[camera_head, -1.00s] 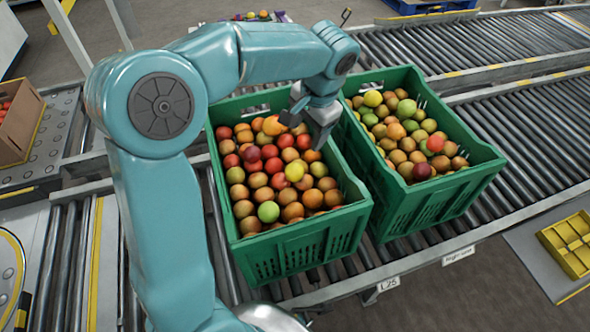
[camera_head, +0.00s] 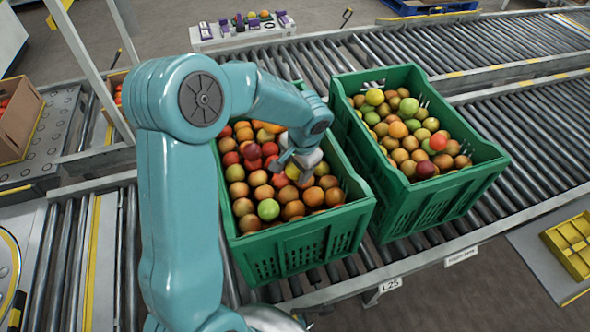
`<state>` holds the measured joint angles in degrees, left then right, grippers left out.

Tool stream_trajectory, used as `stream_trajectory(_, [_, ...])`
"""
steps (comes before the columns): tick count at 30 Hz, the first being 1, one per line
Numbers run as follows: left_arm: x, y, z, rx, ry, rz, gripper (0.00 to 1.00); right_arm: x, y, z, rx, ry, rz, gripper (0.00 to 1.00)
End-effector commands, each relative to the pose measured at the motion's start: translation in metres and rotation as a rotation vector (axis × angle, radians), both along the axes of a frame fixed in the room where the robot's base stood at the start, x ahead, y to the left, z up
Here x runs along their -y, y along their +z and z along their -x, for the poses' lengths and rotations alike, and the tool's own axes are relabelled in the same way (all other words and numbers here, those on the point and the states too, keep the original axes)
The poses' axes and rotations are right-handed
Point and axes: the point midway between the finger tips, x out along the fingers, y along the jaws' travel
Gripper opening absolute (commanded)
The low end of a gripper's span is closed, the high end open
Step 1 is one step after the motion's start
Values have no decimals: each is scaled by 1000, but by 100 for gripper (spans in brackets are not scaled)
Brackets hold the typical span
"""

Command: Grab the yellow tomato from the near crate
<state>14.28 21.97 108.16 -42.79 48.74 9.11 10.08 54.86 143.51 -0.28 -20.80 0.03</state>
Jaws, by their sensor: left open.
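The near green crate (camera_head: 300,250) stands on the roller conveyor and is filled with red, orange, brown and green tomatoes. A yellow tomato (camera_head: 292,172) lies among them, right of the middle, partly covered by my gripper. My left gripper (camera_head: 290,173) is open and points down over the crate, with its fingers close around the yellow tomato in this view. I cannot tell whether they touch it. My left arm hides the crate's left and far parts. My right gripper is not in view.
A second green crate (camera_head: 435,210) of mixed tomatoes stands close on the right, with another yellow tomato (camera_head: 375,97) in it. A yellow tray (camera_head: 570,246) lies at the far right. A cardboard box (camera_head: 18,120) stands at the left. Conveyor rollers (camera_head: 535,125) right of the crates are bare.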

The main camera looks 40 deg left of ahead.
Motion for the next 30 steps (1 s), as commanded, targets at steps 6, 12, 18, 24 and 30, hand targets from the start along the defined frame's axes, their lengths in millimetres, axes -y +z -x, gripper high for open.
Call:
stream_trajectory(6, [0,-1,-1,1,1,0,64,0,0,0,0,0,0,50])
stream_trajectory(12, [0,-1,-1,1,0,0,31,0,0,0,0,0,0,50])
stream_trajectory(18, [0,0,-1,1,0,0,31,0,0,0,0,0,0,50])
stream_trajectory(24, [0,12,-1,3,0,-1,31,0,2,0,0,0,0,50])
stream_trajectory(30, [-1,54,-2,8,0,-2,31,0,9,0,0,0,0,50])
